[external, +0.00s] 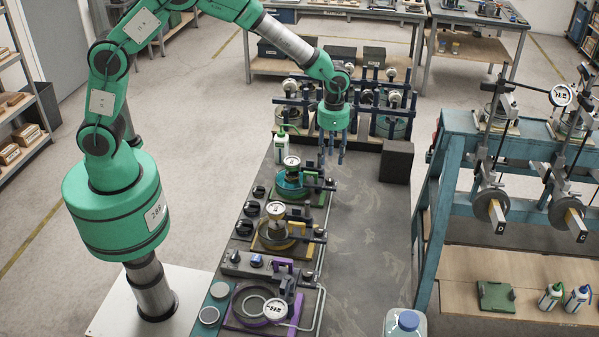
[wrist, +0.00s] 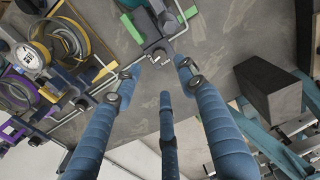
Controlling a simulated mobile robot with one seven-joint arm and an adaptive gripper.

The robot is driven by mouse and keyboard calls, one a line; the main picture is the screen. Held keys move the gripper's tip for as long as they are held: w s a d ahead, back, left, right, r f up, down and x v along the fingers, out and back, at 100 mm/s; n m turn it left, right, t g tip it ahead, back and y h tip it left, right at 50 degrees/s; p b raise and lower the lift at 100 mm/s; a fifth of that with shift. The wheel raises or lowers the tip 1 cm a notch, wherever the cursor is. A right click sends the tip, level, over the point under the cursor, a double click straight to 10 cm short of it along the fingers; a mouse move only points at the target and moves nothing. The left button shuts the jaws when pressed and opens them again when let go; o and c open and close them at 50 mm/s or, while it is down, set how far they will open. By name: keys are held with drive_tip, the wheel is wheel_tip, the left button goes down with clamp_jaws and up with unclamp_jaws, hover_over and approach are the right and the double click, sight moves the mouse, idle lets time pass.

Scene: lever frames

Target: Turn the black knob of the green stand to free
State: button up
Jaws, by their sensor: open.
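The green stand (external: 291,187) sits on the bench with a round gauge on top, at the back of a row of similar stands. A round black knob (external: 259,191) lies at its left side. A dark clamp block (external: 328,184) is at its right end; which part turns to free I cannot tell. My gripper (external: 332,159) points down above the bench, behind and right of the stand, with its blue fingers spread and empty. In the wrist view, part of the stand's green edging (wrist: 130,27) and a dark block with a small pale label (wrist: 158,50) show beyond the fingertips (wrist: 163,75).
A yellow stand (external: 274,236) and a purple stand (external: 262,309) stand nearer in the row. A black block (external: 397,161) stands at right. The bench's right half (external: 365,240) is largely clear.

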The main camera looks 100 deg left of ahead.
sight(330, 179)
wheel_tip(330, 179, down, 10)
drive_tip(key=shift+r, duration=0.2)
drive_tip(key=shift+c, duration=0.2)
clamp_jaws()
